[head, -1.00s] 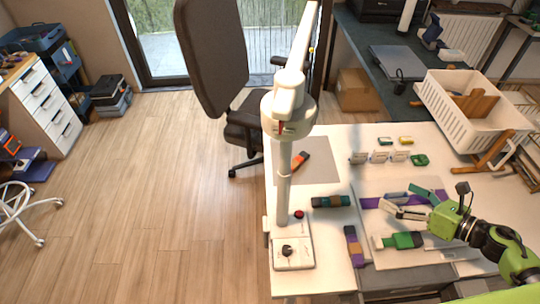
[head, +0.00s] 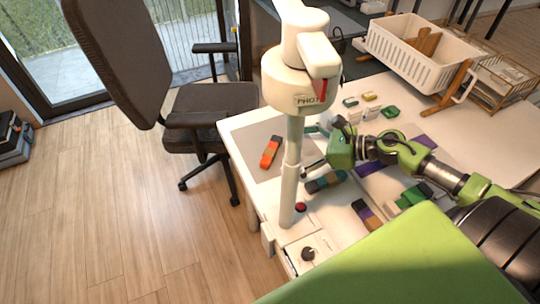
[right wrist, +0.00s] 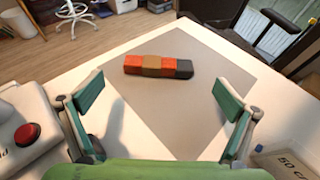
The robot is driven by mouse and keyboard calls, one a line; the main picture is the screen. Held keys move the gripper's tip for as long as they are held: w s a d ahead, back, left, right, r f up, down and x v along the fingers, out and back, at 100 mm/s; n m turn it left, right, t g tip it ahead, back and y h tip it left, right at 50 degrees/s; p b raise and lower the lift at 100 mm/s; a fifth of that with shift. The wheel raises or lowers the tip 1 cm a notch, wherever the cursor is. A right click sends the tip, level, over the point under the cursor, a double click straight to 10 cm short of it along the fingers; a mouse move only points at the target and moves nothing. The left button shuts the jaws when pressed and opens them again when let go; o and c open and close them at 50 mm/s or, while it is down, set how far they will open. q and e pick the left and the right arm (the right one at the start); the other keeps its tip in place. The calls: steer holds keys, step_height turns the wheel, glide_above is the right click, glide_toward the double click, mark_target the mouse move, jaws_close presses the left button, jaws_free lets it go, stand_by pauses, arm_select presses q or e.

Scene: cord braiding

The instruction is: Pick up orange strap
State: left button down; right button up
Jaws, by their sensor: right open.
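The orange strap (head: 270,152) lies on a grey mat (head: 250,137) near the table's far left corner. In the right wrist view the strap (right wrist: 158,66) is a short bar with orange, tan and dark grey sections, lying flat ahead of the fingers. My right gripper (head: 312,150) is behind the white post in the head view, to the right of the strap and apart from it. In the right wrist view my right gripper (right wrist: 160,100) is open and empty, its teal finger pads wide apart. My left gripper is not in view.
The white post machine (head: 289,180) with a red button (head: 300,207) stands between the camera and the strap's area. A teal and dark strap (head: 326,182) and a purple and tan strap (head: 367,215) lie nearby. A white basket (head: 420,55) stands at the back right.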

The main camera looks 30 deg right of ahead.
mark_target(273, 149)
steer(key=shift+x, duration=3.35)
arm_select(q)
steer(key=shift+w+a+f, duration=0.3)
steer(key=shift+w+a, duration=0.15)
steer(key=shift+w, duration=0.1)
arm_select(e)
steer(key=shift+s, duration=0.1)
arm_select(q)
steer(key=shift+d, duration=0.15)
arm_select(e)
steer(key=c, duration=1.1)
